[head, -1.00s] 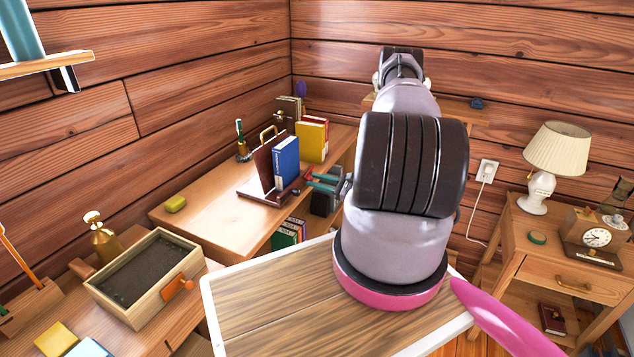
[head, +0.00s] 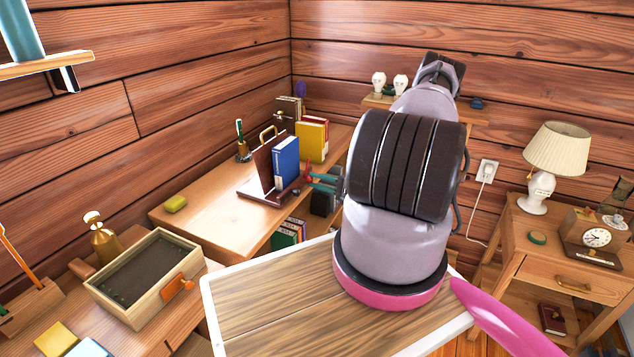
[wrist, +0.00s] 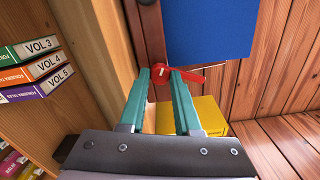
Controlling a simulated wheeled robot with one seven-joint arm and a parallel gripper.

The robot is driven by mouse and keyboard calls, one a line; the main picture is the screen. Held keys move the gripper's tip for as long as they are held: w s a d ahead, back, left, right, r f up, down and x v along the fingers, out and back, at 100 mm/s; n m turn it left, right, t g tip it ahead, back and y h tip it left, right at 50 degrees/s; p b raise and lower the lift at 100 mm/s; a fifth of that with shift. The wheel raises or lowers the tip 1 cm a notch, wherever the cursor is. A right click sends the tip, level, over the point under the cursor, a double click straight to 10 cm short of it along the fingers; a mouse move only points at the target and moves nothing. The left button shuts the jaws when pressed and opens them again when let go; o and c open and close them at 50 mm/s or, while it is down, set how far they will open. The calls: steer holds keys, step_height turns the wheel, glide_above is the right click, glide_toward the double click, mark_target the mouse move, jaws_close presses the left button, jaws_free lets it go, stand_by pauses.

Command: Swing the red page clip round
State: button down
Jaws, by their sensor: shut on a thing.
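The red page clip (wrist: 190,76) shows in the wrist view at the fingertips, below a blue book (wrist: 208,28). My gripper (wrist: 162,72) has teal fingers and is shut on the clip, with part of it between the tips and a red end reaching out to the right. In the head view the clip (head: 307,172) is a small red piece beside the blue book (head: 287,162) on the brown bookstand (head: 262,165). My gripper (head: 316,181) comes to it from the right. My arm hides much of the wrist in the head view.
The bookstand stands on a wooden desk (head: 205,215) with yellow books (head: 312,140) behind it. Volumes (wrist: 38,70) stand on a shelf at left in the wrist view.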

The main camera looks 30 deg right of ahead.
steer(key=shift+n, duration=1.9)
steer(key=c, duration=0.6)
jaws_free()
steer(key=v, duration=1)
steer(key=shift+s+d, duration=0.3)
